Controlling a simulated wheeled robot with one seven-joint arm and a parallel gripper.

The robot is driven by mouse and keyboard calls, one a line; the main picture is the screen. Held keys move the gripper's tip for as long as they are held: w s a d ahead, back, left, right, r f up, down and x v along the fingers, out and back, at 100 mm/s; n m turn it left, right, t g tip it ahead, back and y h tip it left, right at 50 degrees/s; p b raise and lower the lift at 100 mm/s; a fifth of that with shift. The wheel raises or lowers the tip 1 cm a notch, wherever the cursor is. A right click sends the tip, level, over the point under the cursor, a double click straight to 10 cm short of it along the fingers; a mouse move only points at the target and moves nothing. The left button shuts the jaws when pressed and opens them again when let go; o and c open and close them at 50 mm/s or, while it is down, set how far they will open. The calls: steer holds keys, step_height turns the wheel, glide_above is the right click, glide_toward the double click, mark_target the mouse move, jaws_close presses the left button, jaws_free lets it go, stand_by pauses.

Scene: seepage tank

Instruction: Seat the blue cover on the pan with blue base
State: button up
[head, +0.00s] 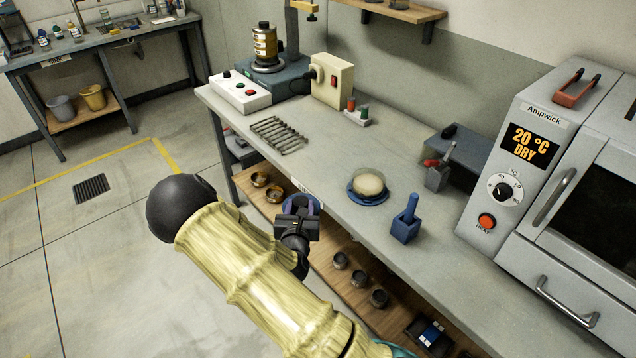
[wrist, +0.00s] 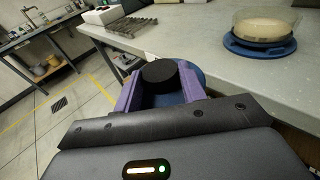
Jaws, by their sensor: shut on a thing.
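The pan with blue base (head: 368,197) stands on the bench top, a clear round dish with pale beige contents on a blue foot. It also shows at the upper right of the wrist view (wrist: 260,46). My gripper (head: 299,205) is in front of the bench's front edge, left of the pan. In the wrist view its purple fingers (wrist: 160,85) are shut on the black round knob of the blue cover (wrist: 200,78). Only part of the cover's blue edge shows around the knob and fingers. The pan's top looks uncovered.
A blue block with an upright handle (head: 406,230) stands right of the pan, and the oven (head: 530,150) is further right. Metal rods (head: 278,136) lie to the left. Small dark cups (head: 359,278) sit on the lower shelf. Bench top around the pan is mostly clear.

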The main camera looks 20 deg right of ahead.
step_height(320, 180, down, 8)
steer(key=s+a+n+y+b, duration=0.1)
steer(key=a+b, duration=0.1)
steer(key=b, duration=0.2)
steer(key=shift+a+f+y, duration=0.15)
steer(key=shift+y, duration=0.15)
